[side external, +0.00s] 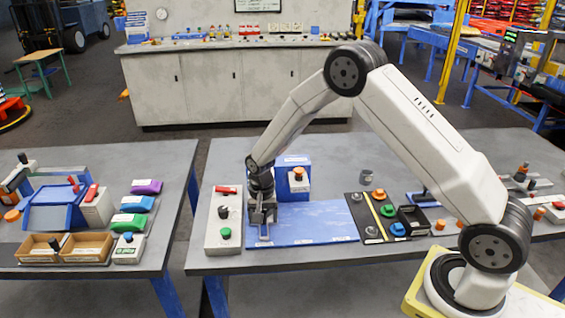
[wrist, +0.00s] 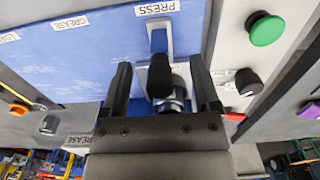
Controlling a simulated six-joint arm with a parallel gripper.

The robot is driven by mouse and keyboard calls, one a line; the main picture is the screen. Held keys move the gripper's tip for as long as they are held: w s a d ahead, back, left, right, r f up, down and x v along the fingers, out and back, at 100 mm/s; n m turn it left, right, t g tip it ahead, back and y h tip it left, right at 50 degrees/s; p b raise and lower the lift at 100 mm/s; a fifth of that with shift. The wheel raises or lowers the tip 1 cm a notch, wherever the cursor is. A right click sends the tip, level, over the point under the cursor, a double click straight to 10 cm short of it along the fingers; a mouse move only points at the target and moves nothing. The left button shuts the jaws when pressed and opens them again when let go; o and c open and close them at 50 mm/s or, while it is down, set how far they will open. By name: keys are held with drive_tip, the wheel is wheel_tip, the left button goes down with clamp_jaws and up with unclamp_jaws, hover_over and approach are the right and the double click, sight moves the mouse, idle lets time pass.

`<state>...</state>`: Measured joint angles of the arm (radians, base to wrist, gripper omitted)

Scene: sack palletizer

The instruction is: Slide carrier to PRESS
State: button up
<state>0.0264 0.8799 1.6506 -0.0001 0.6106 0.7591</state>
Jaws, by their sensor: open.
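The blue slide board (side external: 310,222) lies on the table, with white labels along its front edge. The carrier, a light grey frame (wrist: 189,35) with an upright black knob (wrist: 159,75), stands at the PRESS label. My gripper (wrist: 160,66) is open, its black fingers on either side of the knob with visible gaps. In the side view my gripper (side external: 263,214) is low over the board's left end and hides much of the carrier.
A grey control box (side external: 224,239) with red, black and green controls stands close left of the board. A blue block with an orange button (side external: 297,173) stands behind it. To the right are a black panel with knobs (side external: 371,232) and a grey cup (side external: 366,177).

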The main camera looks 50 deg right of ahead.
drive_tip(key=shift+r, duration=0.7)
drive_tip(key=shift+r, duration=0.4)
drive_tip(key=shift+r, duration=0.3)
drive_tip(key=shift+r, duration=0.4)
drive_tip(key=shift+r, duration=0.55)
drive_tip(key=shift+r, duration=1.6)
drive_tip(key=shift+s+r, duration=0.1)
